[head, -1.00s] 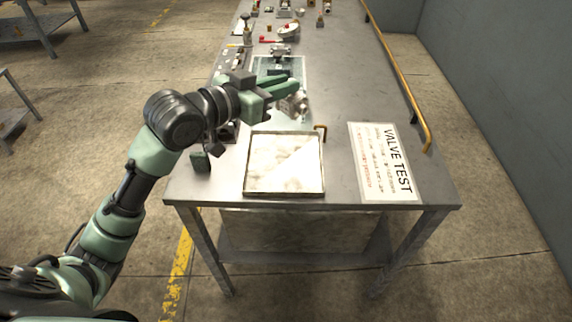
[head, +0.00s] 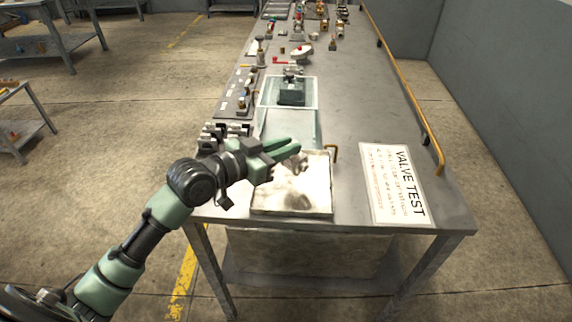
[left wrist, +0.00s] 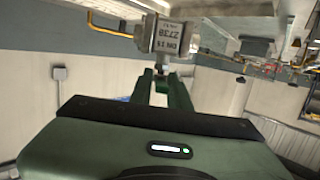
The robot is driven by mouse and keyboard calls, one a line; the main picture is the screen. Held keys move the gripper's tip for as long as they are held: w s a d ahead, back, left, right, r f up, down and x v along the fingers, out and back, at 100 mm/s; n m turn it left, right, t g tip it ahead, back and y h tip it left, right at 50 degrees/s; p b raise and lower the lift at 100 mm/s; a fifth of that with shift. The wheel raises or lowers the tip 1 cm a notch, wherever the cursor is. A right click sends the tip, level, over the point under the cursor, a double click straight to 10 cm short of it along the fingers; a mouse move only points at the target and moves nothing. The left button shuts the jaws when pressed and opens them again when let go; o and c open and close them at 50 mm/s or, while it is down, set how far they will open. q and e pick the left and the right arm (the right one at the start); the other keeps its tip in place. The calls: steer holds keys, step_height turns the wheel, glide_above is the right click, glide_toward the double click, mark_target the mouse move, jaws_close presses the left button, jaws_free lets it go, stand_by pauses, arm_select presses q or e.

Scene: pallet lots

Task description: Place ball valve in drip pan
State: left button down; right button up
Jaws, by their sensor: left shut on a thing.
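The drip pan (head: 292,207) is a shallow square metal tray with a bright, mottled shiny floor at the near end of the bench. My left gripper (head: 292,150) is over the far left part of the pan, its green fingers pointing right. In the left wrist view the fingers (left wrist: 164,88) are shut on the ball valve (left wrist: 168,38), a grey metal body with "DN 15" and "2738" marked on it. In the head view the valve is hard to make out against the shiny pan. I cannot tell the gap between valve and pan. My right gripper is out of view.
A "VALVE TEST" sign (head: 396,184) lies right of the pan. A brass-coloured hook (head: 333,150) stands at the pan's far right corner. A pale mat (head: 290,126) and a dark vise-like block (head: 292,92) are beyond. A yellow rail (head: 400,82) runs along the right edge.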

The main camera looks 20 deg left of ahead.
mark_target(287, 164)
arm_select(q)
step_height(287, 164, down, 5)
steer(key=shift+r, duration=0.1)
stand_by(0.3)
steer(key=shift+f, duration=0.2)
steer(key=shift+f+b, duration=0.1)
steer(key=shift+b, duration=0.25)
steer(key=c, duration=1.3)
jaws_free()
steer(key=shift+f, duration=0.1)
steer(key=shift+c, duration=0.2)
